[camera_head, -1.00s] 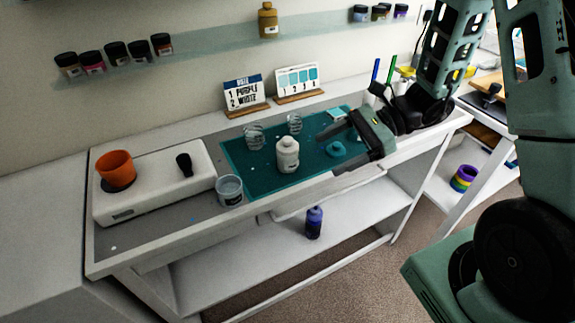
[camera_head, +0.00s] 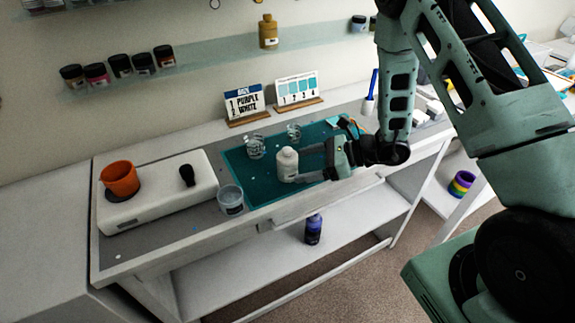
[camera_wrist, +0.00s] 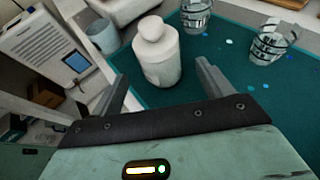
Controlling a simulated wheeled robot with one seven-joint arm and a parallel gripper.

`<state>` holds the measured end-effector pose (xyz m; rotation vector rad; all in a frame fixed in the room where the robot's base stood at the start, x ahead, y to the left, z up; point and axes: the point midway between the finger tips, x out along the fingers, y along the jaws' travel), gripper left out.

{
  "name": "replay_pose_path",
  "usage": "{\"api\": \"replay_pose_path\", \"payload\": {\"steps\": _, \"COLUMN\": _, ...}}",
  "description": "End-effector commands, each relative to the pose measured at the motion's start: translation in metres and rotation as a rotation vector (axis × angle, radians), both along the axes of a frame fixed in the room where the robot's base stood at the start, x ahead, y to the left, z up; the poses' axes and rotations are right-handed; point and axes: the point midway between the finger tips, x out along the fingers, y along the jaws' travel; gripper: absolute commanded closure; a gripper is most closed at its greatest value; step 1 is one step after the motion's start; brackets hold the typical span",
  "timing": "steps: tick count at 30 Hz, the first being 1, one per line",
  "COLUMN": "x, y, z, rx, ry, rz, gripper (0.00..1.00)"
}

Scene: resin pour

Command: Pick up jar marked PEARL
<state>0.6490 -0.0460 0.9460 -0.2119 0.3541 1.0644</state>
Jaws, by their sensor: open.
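I cannot read the word PEARL on any jar. A white bottle-shaped jar (camera_head: 287,166) with a white cap stands upright on the teal mat (camera_head: 243,184); no label shows on the side I see. In the wrist view the white jar (camera_wrist: 160,60) stands ahead of and between the fingers. My gripper (camera_head: 312,164) is open, low over the mat, just right of the white jar; in the wrist view the open gripper (camera_wrist: 160,88) holds nothing. Dark-lidded jars (camera_head: 121,66) stand on the wall shelf, labels unreadable.
Clear cups (camera_head: 255,147) stand behind the white jar, and another clear cup (camera_head: 230,200) stands to its left. An orange cup (camera_head: 121,180) sits on the white scale (camera_head: 150,206). Sign cards (camera_head: 245,103) stand at the back. A purple bottle (camera_head: 313,229) is on the lower shelf.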

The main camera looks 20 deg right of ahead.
Motion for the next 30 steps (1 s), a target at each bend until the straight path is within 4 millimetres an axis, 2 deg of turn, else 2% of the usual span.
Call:
{"api": "replay_pose_path", "payload": {"steps": 13, "x": 0.024, "y": 0.041, "z": -0.016, "rx": 0.0, "ry": 0.0, "rz": 0.004, "gripper": 0.21}}
{"api": "replay_pose_path", "payload": {"steps": 22, "x": 0.026, "y": 0.044, "z": -0.019, "rx": 0.0, "ry": -0.001, "rz": 0.0, "gripper": 0.21}}
{"api": "replay_pose_path", "payload": {"steps": 28, "x": 0.026, "y": 0.044, "z": -0.019, "rx": 0.0, "ry": -0.001, "rz": 0.0, "gripper": 0.77}}
{"api": "replay_pose_path", "payload": {"steps": 30, "x": 0.026, "y": 0.044, "z": -0.019, "rx": 0.001, "ry": -0.003, "rz": 0.001, "gripper": 0.79}}
